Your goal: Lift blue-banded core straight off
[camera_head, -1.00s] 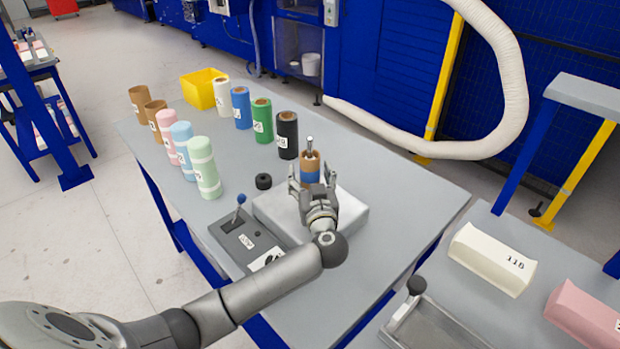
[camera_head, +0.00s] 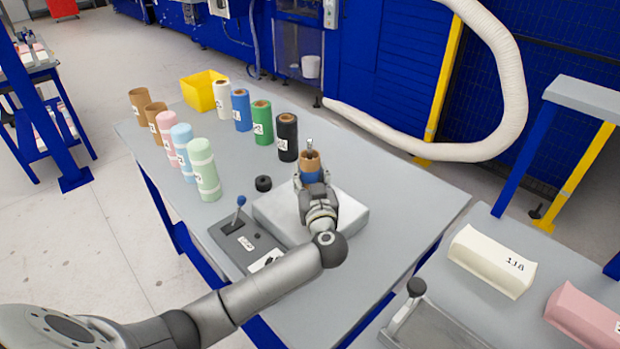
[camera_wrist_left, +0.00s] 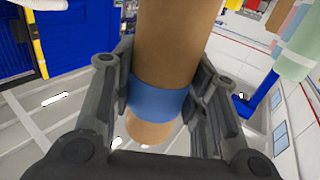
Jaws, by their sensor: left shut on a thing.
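The blue-banded core (camera_head: 309,160) is a brown cardboard tube with a blue band around it. It stands upright around a metal spindle, whose tip (camera_head: 309,143) shows above the core's top end. My left gripper (camera_head: 312,178) is shut on the core from the near side. In the left wrist view its fingers press on both sides of the blue band (camera_wrist_left: 160,103), with brown tube above and below. The grey-white machine block (camera_head: 350,212) is under the gripper. The core's lower end is hidden behind the gripper in the head view. My right gripper is not in view.
A control panel with a blue-knobbed lever (camera_head: 240,201) and a small black knob (camera_head: 263,183) sit left of the block. A black roll (camera_head: 287,138) stands close behind the core, beside several coloured rolls and a yellow bin (camera_head: 203,91). The table's right side is clear.

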